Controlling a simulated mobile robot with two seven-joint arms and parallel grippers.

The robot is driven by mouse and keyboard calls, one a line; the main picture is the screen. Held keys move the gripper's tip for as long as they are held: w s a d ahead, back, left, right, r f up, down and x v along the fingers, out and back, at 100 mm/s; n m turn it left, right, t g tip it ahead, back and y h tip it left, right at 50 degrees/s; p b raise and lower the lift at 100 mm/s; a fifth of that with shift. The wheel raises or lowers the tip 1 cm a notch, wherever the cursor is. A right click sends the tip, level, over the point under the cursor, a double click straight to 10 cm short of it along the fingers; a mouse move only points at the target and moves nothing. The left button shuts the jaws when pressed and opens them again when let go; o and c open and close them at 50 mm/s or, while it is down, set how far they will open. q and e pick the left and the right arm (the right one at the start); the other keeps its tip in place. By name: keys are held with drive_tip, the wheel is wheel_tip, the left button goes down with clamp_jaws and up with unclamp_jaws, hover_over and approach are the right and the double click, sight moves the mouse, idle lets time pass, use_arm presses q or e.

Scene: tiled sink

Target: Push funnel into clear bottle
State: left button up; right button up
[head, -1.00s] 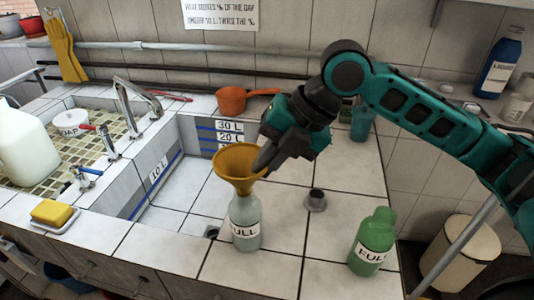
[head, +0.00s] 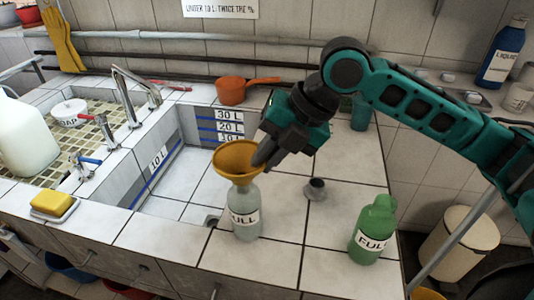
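The bottle stands on the tiled counter right of the sink basin. My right gripper (head: 262,160) is at the funnel's right rim, its dark fingers pointing down and left. The fingers overlap in this view, so I cannot tell whether they are apart or closed on the rim. My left gripper is not in view.
A green bottle (head: 373,231) labelled FULL and a small grey cap-like piece (head: 316,189) stand to the right on the counter. The sink basin (head: 185,185) lies left of the clear bottle. An orange pot (head: 232,91) and a teal cup (head: 361,114) stand behind.

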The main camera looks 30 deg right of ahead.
drive_tip(key=o, duration=0.4)
drive_tip(key=shift+o, duration=0.2)
drive_tip(key=p+v, duration=0.1)
drive_tip(key=v, duration=1.2)
